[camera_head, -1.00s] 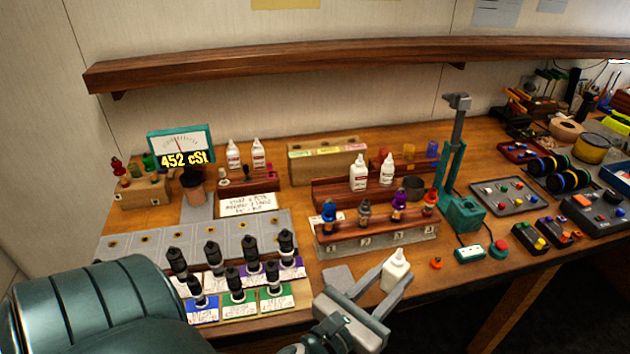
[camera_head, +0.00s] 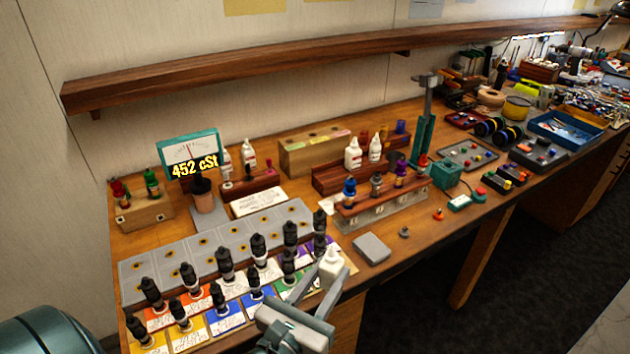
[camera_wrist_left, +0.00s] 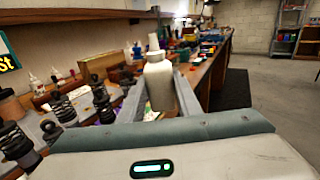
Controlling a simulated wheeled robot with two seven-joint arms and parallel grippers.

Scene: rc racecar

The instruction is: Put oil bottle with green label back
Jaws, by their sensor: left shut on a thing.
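My left gripper (camera_head: 322,284) is shut on a white oil bottle (camera_head: 331,262) with a pointed white cap. It holds the bottle upright near the table's front edge, beside the right end of the shock absorber rows. The bottle also shows between the fingers in the left wrist view (camera_wrist_left: 159,84). I cannot make out its label colour. Two white bottles (camera_head: 353,153) stand at a wooden stand (camera_head: 330,180) at mid-table. Two more (camera_head: 226,163) stand behind the handwritten card. A wooden block (camera_head: 296,160) with coloured labels on top stands at the back. My right gripper is not in view.
Black shock absorbers (camera_head: 225,262) stand on coloured cards along the front. A teal viscosity meter (camera_head: 190,150) reads 452 cSt. A rack with coloured-top shocks (camera_head: 385,215) and a grey pad (camera_head: 371,248) lie right of the bottle. A wooden shelf (camera_head: 250,72) runs above.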

